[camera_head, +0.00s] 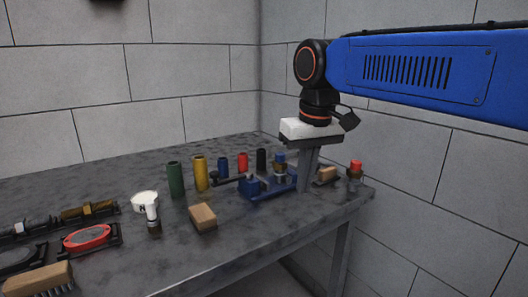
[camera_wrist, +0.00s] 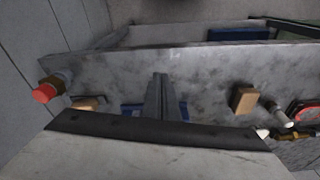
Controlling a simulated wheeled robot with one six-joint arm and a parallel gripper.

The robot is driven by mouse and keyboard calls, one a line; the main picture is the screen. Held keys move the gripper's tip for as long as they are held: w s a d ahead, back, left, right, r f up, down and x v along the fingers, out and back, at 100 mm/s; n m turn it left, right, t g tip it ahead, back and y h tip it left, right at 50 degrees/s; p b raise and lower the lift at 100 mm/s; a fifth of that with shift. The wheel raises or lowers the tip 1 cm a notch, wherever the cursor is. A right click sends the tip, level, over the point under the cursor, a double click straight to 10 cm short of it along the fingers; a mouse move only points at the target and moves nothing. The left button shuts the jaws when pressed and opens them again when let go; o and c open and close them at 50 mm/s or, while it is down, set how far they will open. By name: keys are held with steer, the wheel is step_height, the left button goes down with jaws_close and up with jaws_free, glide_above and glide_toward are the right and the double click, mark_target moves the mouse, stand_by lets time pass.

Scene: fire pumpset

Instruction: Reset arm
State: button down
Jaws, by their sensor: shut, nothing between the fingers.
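My gripper (camera_head: 308,188) hangs from my blue arm over the right end of the grey table (camera_head: 110,178), fingers pointing down. The two fingers are together with nothing between them. In the wrist view the closed fingers (camera_wrist: 159,78) show above the table. A blue vise-like tool (camera_head: 265,190) stands on the table just left of the fingers. In the wrist view its blue parts show on both sides of the fingers, which partly hide it. I cannot tell whether the fingertips touch anything.
Green (camera_head: 176,179), yellow (camera_head: 200,173), blue and red cylinders stand along the back. A wooden block (camera_head: 203,217), white fitting (camera_head: 146,203) and red-handled tool (camera_head: 88,238) lie left. A red-capped piece (camera_head: 355,169) stands near the right edge. Grey block walls enclose the corner.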

steer(key=s+d+f+m+t, duration=0.1)
steer(key=s+d+f+m, duration=0.1)
steer(key=s+d+f, duration=0.6)
steer(key=s+d+f+m+t, duration=0.2)
steer(key=s+d+f, duration=0.6)
steer(key=d+f, duration=0.4)
steer(key=shift+s+f+h, duration=0.35)
steer(key=shift+f+h, duration=0.05)
